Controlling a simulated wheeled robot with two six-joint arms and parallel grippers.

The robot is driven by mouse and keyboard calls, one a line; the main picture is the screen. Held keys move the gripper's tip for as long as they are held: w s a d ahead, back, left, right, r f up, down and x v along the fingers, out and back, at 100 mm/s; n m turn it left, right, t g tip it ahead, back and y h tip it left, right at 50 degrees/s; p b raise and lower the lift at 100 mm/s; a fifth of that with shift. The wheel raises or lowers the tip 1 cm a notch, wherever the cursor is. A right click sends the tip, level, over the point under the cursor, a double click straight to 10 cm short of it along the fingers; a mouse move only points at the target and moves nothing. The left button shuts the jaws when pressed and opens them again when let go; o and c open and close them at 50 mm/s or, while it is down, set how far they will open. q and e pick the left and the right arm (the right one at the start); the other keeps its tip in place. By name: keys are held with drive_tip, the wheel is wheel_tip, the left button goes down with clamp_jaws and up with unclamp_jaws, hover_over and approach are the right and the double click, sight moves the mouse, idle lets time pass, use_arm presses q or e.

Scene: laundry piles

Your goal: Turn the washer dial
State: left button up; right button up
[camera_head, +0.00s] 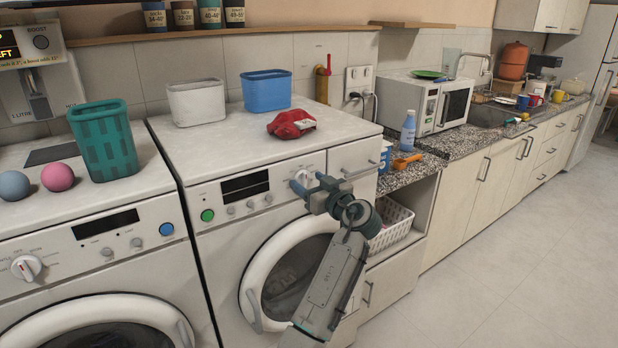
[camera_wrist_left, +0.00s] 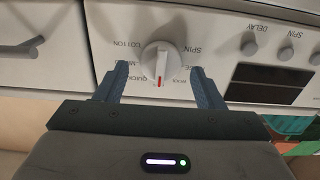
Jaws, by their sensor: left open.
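The washer dial (camera_head: 301,178) is a round white knob on the front panel of the right-hand washer (camera_head: 225,168). In the left wrist view the dial (camera_wrist_left: 160,60) stands between my gripper's two fingers, with a gap on each side. Its red mark points toward the gripper's palm, near the upside-down label QUICK. My left gripper (camera_head: 311,187) is open in front of the panel, and its fingers partly cover the dial in the head view. In the left wrist view the left gripper (camera_wrist_left: 160,72) holds nothing. My right gripper is out of view.
The washer's round door (camera_head: 249,278) is below the panel. A second washer (camera_head: 135,208) with its own dial (camera_head: 26,267) stands at left. A red cloth (camera_head: 291,123) and two bins lie on top. Small knobs (camera_wrist_left: 250,47) and a dark display sit beside the dial.

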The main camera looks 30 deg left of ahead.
use_arm(q)
drive_tip(key=shift+w+a, duration=0.1)
drive_tip(key=shift+a, duration=0.25)
drive_tip(key=c, duration=0.9)
drive_tip(key=shift+c, duration=0.2)
